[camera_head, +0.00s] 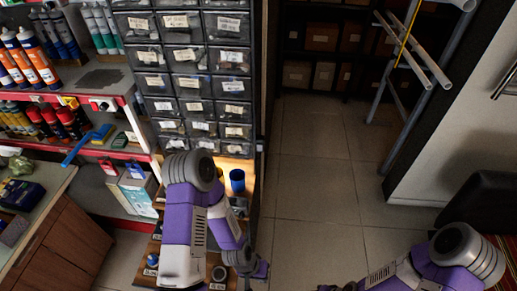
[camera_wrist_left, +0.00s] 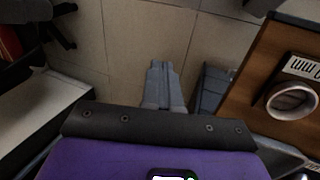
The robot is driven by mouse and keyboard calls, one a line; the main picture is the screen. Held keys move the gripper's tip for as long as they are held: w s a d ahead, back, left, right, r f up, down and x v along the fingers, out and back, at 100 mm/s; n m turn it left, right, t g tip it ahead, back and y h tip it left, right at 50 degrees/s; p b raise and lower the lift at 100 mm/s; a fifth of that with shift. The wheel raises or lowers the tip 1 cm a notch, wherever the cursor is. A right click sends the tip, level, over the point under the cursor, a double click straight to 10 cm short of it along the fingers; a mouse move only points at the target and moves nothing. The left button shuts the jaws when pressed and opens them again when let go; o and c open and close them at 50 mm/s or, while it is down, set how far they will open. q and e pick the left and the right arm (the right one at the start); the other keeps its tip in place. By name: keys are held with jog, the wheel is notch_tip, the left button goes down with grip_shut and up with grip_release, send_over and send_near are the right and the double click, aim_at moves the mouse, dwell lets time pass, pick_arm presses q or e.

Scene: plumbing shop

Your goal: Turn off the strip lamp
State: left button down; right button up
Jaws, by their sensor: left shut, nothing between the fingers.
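I cannot make out the strip lamp or its switch in either view. Warm light falls on the wooden shelf (camera_head: 233,164) under the drawer cabinet. My left gripper (camera_wrist_left: 160,68) is shut and empty, pointing over the tiled floor in the left wrist view. In the head view my left arm reaches down in front of the shelf and hides much of it. Its gripper (camera_head: 262,270) is low, just right of the shelf. My right arm comes in at the bottom right. Its gripper is mostly cut off by the bottom edge, so its fingers cannot be judged.
A cabinet of labelled dark drawers (camera_head: 184,57) stands above the shelf. A blue cup (camera_head: 237,180) stands on the shelf. A round pale fitting (camera_wrist_left: 292,100) sits on wood at the right of the wrist view. The tiled aisle (camera_head: 312,180) is clear. A pipe rack (camera_head: 412,62) stands behind.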

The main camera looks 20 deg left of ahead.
aim_at(257, 148)
pick_arm(q)
jog(key=w+a+r+m+t, duration=0.1)
jog(key=w+a+r+m, duration=0.15)
jog(key=w, duration=0.35)
jog(key=w+a+r+m+t+p, duration=0.1)
jog(key=w+a+r+m, duration=0.15)
jog(key=w+r, duration=0.2)
jog(key=w+a+r+m+t, duration=0.1)
jog(key=w+a+r+m, duration=0.15)
jog(key=w, duration=0.35)
jog(key=w+a+r+m+t, duration=0.1)
jog(key=w+a+r+m, duration=0.3)
jog(key=r, duration=0.5)
jog(key=w+a+r+m+t+p, duration=0.1)
jog(key=w+a+r+m+t, duration=0.1)
jog(key=w+a+r+m, duration=0.2)
jog(key=w+a+r, duration=0.1)
jog(key=w+r, duration=0.2)
jog(key=r, duration=0.3)
jog(key=shift+w+a+y+p, duration=0.3)
jog(key=shift+w+a+y, duration=0.05)
jog(key=shift+y, duration=0.05)
